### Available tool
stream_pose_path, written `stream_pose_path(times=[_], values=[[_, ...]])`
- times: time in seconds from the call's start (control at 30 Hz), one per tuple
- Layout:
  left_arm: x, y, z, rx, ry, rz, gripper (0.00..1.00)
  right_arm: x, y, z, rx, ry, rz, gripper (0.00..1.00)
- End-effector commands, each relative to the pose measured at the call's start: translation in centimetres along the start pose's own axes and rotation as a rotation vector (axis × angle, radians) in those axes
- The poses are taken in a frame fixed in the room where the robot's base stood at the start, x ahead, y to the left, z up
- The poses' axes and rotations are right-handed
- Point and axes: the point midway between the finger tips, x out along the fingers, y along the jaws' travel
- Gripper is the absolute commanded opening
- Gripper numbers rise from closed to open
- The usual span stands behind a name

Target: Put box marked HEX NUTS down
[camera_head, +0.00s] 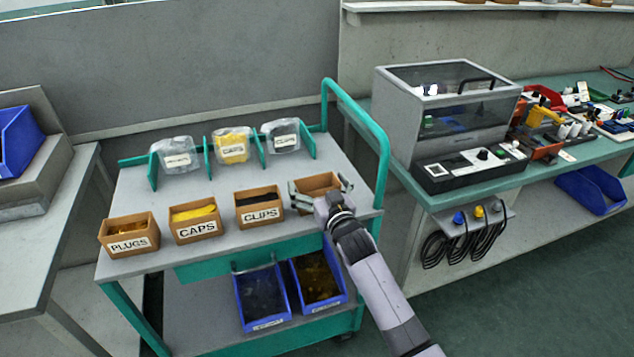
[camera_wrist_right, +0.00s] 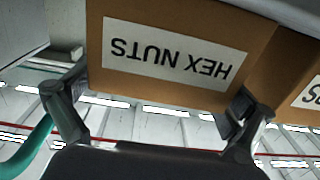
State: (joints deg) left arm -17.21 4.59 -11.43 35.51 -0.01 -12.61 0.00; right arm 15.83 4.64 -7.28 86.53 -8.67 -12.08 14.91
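The box marked HEX NUTS (camera_head: 318,181) is a brown open-topped box at the right end of the front row on the cart (camera_head: 222,248). My right gripper (camera_head: 320,192) reaches it from the front, one finger at each side, and is shut on it. In the right wrist view the HEX NUTS label (camera_wrist_right: 168,58) appears upside down, between the fingers of the right gripper (camera_wrist_right: 155,110). The box is level and in line with its neighbours; its underside is hidden, so contact with the cart top cannot be told. My left gripper is not in view.
Boxes marked CLIPS (camera_head: 260,213), CAPS (camera_head: 198,229) and PLUGS (camera_head: 128,243) stand to the left. Bagged parts (camera_head: 232,147) stand between green dividers behind. The green cart handle (camera_head: 382,150) rises close on the right. Blue bins (camera_head: 262,295) sit on the lower shelf.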

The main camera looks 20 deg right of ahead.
Motion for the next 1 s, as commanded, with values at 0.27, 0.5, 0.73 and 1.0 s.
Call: stream_pose_path(times=[0.27,0.5,0.73,1.0], values=[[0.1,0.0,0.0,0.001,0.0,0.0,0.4,0.0,0.0,0.1,0.0,0.0,0.0,1.0],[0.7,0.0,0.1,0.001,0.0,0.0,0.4,-1.9,0.0,0.4,-0.001,-0.001,0.0,1.0],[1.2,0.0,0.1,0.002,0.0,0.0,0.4,-7.2,0.0,0.9,0.0,-0.002,-0.001,1.0],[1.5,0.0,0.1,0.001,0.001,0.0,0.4,-13.4,0.0,0.8,0.0,-0.003,0.0,1.0]])
